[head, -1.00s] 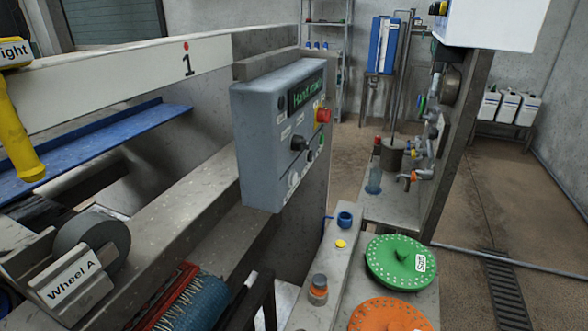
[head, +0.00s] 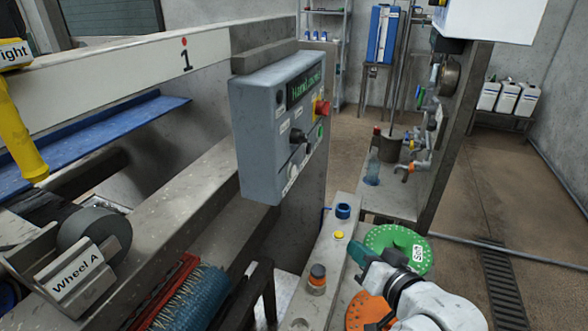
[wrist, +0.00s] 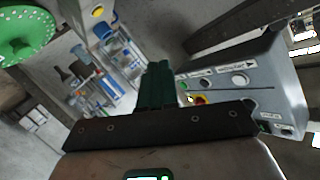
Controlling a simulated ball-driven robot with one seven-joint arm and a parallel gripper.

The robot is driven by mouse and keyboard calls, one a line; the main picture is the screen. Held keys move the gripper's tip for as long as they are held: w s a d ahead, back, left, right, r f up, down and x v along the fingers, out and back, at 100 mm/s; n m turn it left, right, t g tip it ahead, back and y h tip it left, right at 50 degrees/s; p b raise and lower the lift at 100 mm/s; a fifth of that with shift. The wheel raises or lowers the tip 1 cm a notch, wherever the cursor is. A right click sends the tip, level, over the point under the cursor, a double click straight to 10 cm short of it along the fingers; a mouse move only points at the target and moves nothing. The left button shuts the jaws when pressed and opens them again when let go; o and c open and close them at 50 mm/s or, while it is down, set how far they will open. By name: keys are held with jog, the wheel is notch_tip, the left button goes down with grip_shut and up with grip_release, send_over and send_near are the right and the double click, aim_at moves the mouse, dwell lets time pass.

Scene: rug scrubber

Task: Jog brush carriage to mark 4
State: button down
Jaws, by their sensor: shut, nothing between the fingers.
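The grey control box (head: 275,135) hangs on the machine frame, with a green-lit display (head: 304,85), a red knob (head: 321,107), a black knob (head: 298,136) and a green button (head: 320,132). It also shows at the right of the wrist view (wrist: 270,95). A blue-bristled brush roller (head: 195,300) with a red back lies at the bottom of the head view. The beam carries a mark 1 (head: 186,62); no mark 4 is in view. My gripper (head: 358,252) has dark green fingers, shut and empty, below and right of the box and apart from it. They also show in the wrist view (wrist: 157,80).
Wheel A (head: 95,235) is at the lower left.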

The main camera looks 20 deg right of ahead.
aim_at(292, 171)
jog(key=w+r+m+t, duration=0.1)
jog(key=w+r+t, duration=0.3)
jog(key=r, duration=0.8)
jog(key=shift+w+r+m+t+y, duration=0.15)
jog(key=shift+m+t+y, duration=0.15)
jog(key=shift+t, duration=0.1)
jog(key=w+a, duration=0.5)
jog(key=a, duration=0.2)
jog(key=shift+p, duration=0.3)
jog(key=shift+w, duration=0.15)
dwell(1.1)
jog(key=shift+w+a, duration=0.15)
jog(key=shift+a, duration=0.15)
